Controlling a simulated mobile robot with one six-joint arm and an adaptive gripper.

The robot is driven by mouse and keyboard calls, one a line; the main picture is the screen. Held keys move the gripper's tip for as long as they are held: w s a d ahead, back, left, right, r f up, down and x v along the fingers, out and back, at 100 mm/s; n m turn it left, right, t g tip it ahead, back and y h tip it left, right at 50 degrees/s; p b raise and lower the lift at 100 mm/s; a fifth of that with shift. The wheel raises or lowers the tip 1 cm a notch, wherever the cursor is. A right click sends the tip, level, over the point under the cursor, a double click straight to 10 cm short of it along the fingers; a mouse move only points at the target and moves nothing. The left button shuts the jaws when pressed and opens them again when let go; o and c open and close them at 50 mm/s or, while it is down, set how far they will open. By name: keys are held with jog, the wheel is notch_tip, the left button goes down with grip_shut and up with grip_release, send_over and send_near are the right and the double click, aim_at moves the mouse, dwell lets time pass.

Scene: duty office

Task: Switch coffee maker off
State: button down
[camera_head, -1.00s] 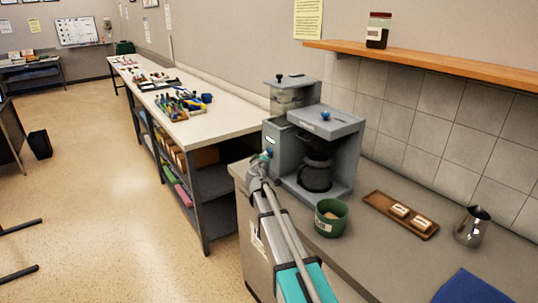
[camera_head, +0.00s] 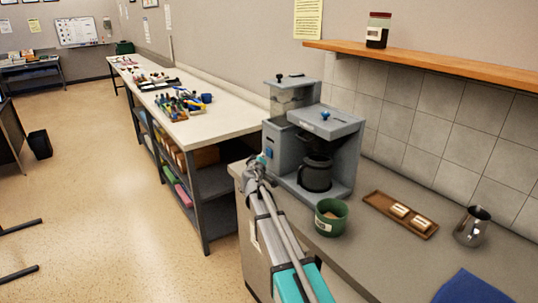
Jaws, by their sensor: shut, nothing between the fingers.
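The grey coffee maker (camera_head: 342,128) stands on the counter, with a dark glass pot (camera_head: 315,174) in its bay. A blue knob sits on its top. On its left front face, a small panel (camera_head: 268,139) looks dark, with a blue switch (camera_head: 267,151) below it. My gripper (camera_head: 261,161) is shut, with its tip just in front of and below the switch. It is small in view, and I cannot tell if it touches the face.
A green mug (camera_head: 331,217) stands on the counter (camera_head: 390,262) close to my arm. A wooden tray (camera_head: 380,202) with two small items, a metal pitcher (camera_head: 472,226) and a blue cloth (camera_head: 468,289) are to the right. A workbench (camera_head: 215,126) with tools stands at left.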

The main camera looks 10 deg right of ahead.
jog(key=shift+a, duration=0.1)
dwell(0.3)
jog(key=shift+s+a, duration=0.4)
jog(key=shift+a, duration=0.5)
jog(key=shift+s+a, duration=0.35)
jog(key=shift+a, duration=0.55)
jog(key=shift+s+a, duration=0.4)
jog(key=shift+a, duration=0.5)
